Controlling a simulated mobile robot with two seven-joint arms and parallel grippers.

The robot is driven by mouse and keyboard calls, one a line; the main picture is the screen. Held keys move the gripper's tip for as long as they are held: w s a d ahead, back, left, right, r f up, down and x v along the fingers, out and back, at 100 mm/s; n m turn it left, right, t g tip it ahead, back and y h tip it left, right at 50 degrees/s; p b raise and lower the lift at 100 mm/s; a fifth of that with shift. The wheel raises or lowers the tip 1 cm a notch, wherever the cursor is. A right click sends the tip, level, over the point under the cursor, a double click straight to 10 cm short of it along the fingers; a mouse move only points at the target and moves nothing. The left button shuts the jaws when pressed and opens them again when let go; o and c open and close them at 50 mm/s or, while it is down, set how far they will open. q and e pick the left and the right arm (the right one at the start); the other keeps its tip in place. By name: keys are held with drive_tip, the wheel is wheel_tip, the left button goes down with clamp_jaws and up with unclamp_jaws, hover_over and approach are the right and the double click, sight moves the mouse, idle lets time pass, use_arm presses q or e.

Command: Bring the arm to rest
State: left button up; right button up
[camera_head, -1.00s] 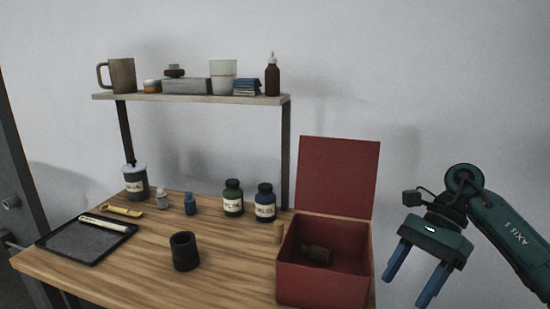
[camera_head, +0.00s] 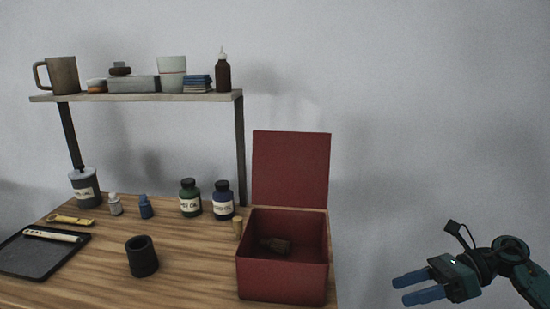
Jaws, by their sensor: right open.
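My right gripper (camera_head: 420,287) is at the lower right, off the table's right side. Its two blue fingers are apart and point left, with nothing between them. My left gripper is not in view. The red box (camera_head: 282,284) stands on the table with its lid (camera_head: 291,168) up.
A loaded shelf (camera_head: 140,97) is above. The space between box and gripper is clear.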

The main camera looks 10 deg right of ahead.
drive_tip(key=w+d+r+m+t+h, duration=0.2)
drive_tip(key=w+d+r+m+t, duration=0.35)
drive_tip(key=w+m+t, duration=0.35)
drive_tip(key=w+d+r+m+t+h, duration=0.2)
drive_tip(key=w+d+r+m+t, duration=0.2)
drive_tip(key=r+m+t, duration=0.45)
drive_tip(key=w+d+f+m+g+h, duration=0.15)
drive_tip(key=d+f+m+h, duration=0.25)
drive_tip(key=d+m+h, duration=0.55)
drive_tip(key=d+f+m+g+h, duration=0.2)
drive_tip(key=d+f+m+h, duration=0.3)
drive_tip(key=m, duration=0.8)
drive_tip(key=s+a+f+g+y, duration=0.2)
drive_tip(key=s+a+f, duration=0.2)
drive_tip(key=a+f, duration=0.65)
drive_tip(key=s+a+f+g+y, duration=0.1)
drive_tip(key=s+a+f+y, duration=0.3)
drive_tip(key=a+f, duration=0.65)
drive_tip(key=s+a+f+m+g+y, duration=0.1)
drive_tip(key=s+a+f+m, duration=0.1)
drive_tip(key=s+a, duration=0.8)
drive_tip(key=s+a+f+m+g+y, duration=0.1)
drive_tip(key=s+a+f, duration=0.3)
drive_tip(key=s+a, duration=0.6)
drive_tip(key=shift+a+f+m+g, duration=0.3)
drive_tip(key=shift+a+m+g, duration=0.2)
drive_tip(key=shift+a, duration=0.25)
